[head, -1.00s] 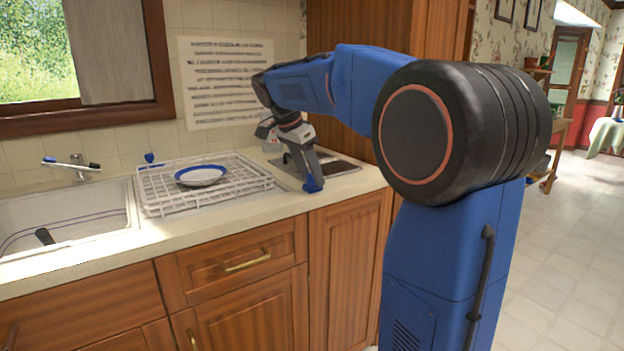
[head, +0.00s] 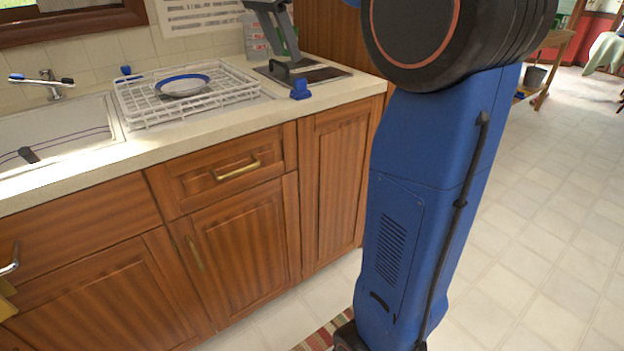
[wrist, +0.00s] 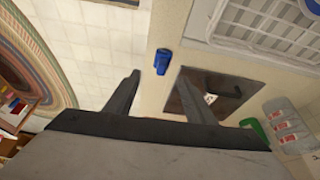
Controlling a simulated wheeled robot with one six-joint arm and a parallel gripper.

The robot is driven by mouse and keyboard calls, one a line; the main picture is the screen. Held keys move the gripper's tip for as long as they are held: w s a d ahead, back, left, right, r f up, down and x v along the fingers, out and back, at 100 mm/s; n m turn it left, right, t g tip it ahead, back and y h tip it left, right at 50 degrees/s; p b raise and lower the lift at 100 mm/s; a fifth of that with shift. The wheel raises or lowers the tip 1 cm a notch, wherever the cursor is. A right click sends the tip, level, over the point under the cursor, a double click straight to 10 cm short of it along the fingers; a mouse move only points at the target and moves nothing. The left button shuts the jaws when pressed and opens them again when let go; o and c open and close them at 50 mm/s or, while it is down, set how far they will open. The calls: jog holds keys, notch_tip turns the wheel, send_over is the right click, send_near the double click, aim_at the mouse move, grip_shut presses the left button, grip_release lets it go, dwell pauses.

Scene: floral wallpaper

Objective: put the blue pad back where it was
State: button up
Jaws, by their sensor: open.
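The blue pad (head: 300,88) is a small, chunky blue piece on the counter, near its front edge and beside a dark metal plate (head: 325,73). It also shows in the wrist view (wrist: 163,61), just beyond and between my two fingertips. My gripper (head: 285,50) is above the counter, behind and a little left of the pad in the head view, partly cut off by the top edge. In the wrist view my gripper (wrist: 158,80) has its fingers apart with nothing between them.
A white dish rack (head: 190,108) holds a blue-rimmed plate (head: 183,85). A sink (head: 60,130) lies left of it. Another small blue item (head: 126,72) stands behind the rack. White bottles (wrist: 285,125) and a black handle (wrist: 228,91) are near the metal plate.

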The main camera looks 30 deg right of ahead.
jog(key=s+a+f+n+t+y, duration=0.1)
jog(key=s+a+f+n, duration=0.2)
jog(key=s+f, duration=0.6)
jog(key=s+a+f+n+t+y, duration=0.2)
jog(key=s+a+f+n, duration=0.2)
jog(key=s+f+n, duration=0.4)
jog(key=s+a+f+n+t+y, duration=0.1)
jog(key=s+a+f+n, duration=0.2)
jog(key=s+f+n, duration=0.3)
jog(key=s+f, duration=0.5)
jog(key=s, duration=0.1)
jog(key=shift+s+a+f, duration=0.2)
jog(key=shift+a+f, duration=0.05)
jog(key=shift+a, duration=0.15)
